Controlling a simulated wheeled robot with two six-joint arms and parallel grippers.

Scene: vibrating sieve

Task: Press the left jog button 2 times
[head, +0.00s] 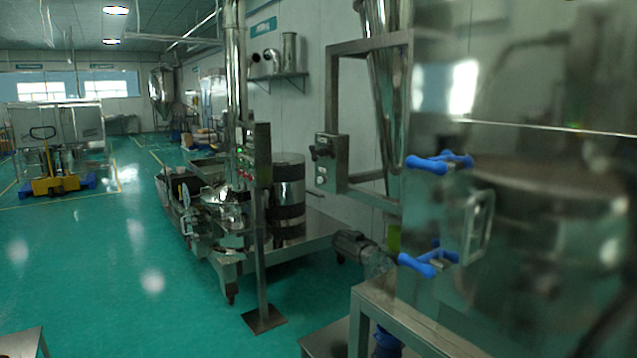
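Neither of my grippers shows in the head view. A grey control box (331,163) with a dark knob and small controls is fixed to the steel frame near the middle. A second, narrow control panel (262,155) stands on a floor post left of it, with small green and red marks beside it. The buttons are too small to tell which one is the left jog button.
A large shiny steel machine (530,230) with blue-handled clamps (430,263) fills the right side close by. A wheeled steel platform (310,235) carries a drum (287,190). A yellow pallet truck (55,185) stands far left. The green floor (110,275) at left is largely clear.

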